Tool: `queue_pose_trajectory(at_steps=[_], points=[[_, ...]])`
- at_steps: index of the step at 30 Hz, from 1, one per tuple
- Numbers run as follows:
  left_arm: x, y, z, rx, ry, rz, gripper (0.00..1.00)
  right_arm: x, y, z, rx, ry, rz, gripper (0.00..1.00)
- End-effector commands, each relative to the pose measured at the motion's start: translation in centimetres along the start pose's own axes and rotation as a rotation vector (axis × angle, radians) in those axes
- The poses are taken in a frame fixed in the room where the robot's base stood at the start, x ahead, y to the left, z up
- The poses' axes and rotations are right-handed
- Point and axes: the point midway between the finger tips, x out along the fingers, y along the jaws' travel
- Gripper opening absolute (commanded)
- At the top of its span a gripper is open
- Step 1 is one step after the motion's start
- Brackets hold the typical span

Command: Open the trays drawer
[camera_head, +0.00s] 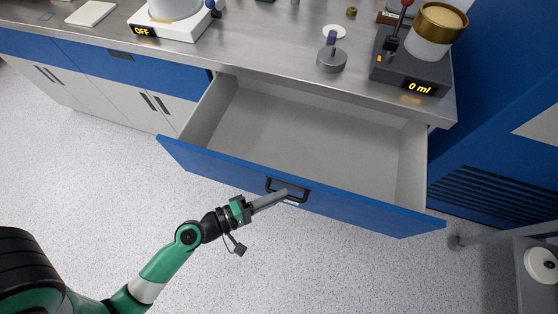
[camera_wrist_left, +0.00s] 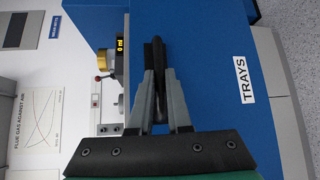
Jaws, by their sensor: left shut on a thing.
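The trays drawer (camera_head: 315,131) stands pulled well out from under the steel counter in the head view, and its grey inside looks empty. Its blue front (camera_head: 375,218) carries a black bar handle (camera_head: 299,194). My left gripper (camera_head: 284,193) is shut on that handle. In the left wrist view the two grey fingers of my left gripper (camera_wrist_left: 160,85) close around the dark handle (camera_wrist_left: 157,55), on the blue front with the white TRAYS label (camera_wrist_left: 243,79). My right gripper is in neither view.
A steel counter (camera_head: 270,62) runs above the drawer. On it stand a device reading 0 ml (camera_head: 415,75), a grey weight-like piece (camera_head: 331,60) and a device reading OFF (camera_head: 170,27). A blue cabinet (camera_head: 500,90) stands at the right. The speckled floor before the drawer is clear.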

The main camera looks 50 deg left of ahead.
Motion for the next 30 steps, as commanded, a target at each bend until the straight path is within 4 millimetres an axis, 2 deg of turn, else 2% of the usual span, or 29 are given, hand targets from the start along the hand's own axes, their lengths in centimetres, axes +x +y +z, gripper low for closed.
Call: queue_pose_trajectory(at_steps=[17, 18, 22, 30], points=[[-0.57, -0.22, 0.61, 0.0, -0.001, -0.001, 0.0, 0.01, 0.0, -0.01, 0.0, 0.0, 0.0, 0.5], [-0.57, -0.22, 0.6, 0.0, -0.001, -0.001, 0.23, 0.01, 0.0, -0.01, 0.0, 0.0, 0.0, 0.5], [-0.57, -0.22, 0.59, 0.0, -0.001, -0.001, 0.45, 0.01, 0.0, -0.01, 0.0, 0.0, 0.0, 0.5], [-0.57, -0.2, 0.58, 0.0, -0.001, -0.001, 0.45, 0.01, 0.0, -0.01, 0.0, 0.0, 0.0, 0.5]])
